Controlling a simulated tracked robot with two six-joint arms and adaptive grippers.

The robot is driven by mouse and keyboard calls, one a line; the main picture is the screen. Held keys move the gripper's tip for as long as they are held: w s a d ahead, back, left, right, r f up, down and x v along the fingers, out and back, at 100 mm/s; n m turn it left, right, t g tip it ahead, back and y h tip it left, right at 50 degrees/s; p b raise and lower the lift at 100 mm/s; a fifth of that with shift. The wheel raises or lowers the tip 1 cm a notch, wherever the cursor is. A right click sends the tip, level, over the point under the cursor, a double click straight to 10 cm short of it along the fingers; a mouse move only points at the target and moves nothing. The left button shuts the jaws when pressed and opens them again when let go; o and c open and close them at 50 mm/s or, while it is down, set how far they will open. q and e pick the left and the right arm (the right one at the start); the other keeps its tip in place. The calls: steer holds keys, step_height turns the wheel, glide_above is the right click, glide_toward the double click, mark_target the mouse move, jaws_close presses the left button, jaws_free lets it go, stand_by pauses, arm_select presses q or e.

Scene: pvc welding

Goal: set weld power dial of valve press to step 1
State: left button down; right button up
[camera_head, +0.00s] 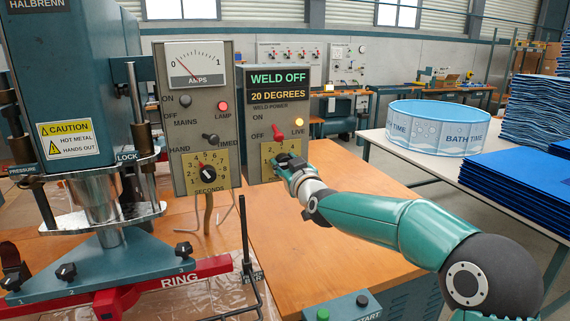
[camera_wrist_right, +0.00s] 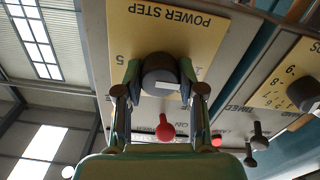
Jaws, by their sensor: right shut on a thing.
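The weld power dial is a dark round knob (camera_wrist_right: 160,72) on a yellow plate lettered POWER STEP (camera_wrist_right: 165,25), upside down in the right wrist view. In the head view the plate (camera_head: 268,150) is on the right-hand control box, and my gripper hides the dial. My right gripper (camera_head: 287,164) is shut on the dial, one finger on each side of it. A pale patch shows on the knob's rim, but I cannot tell which step it points to. The display (camera_head: 279,78) reads WELD OFF. My left gripper is not in view.
A red switch (camera_head: 278,132) and a lit yellow LIVE lamp (camera_head: 298,131) are just above the dial. The left box carries a seconds dial (camera_head: 207,173) and an amps meter (camera_head: 196,65). The valve press (camera_head: 85,100) stands at left.

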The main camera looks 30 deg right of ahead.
steer(key=shift+f, duration=0.5)
steer(key=o, duration=1.1)
steer(key=shift+r, duration=0.1)
steer(key=shift+o, duration=0.2)
steer(key=shift+r, duration=0.15)
steer(key=v, duration=1.2)
